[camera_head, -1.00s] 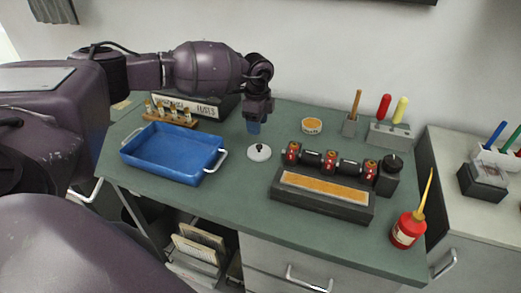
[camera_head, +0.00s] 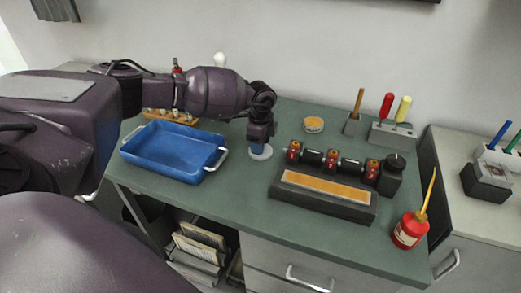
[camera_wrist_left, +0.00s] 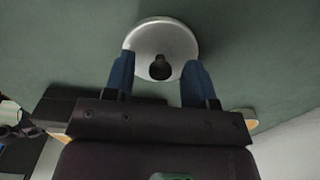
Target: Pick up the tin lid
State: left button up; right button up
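The tin lid (camera_head: 261,153) is a round, pale grey disc lying on the green bench top, partly hidden behind my left gripper in the head view. In the left wrist view the lid (camera_wrist_left: 160,38) shows a dark knob at its middle. My left gripper (camera_head: 258,149) points down over the lid. In the wrist view its two blue fingers (camera_wrist_left: 156,72) are apart, one on each side of the knob, with nothing between them gripped. My right gripper is not in view.
A blue tray (camera_head: 170,152) stands left of the lid. A black block with an orange strip (camera_head: 324,186) and a row of rollers (camera_head: 333,162) lie to the right. A round tin (camera_head: 313,125) sits behind. A red oil can (camera_head: 409,230) stands at the front right.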

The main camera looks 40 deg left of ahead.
pick_arm(q)
grip_shut()
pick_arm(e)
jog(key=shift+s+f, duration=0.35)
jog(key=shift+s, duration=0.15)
pick_arm(q)
jog(key=shift+r, duration=0.1)
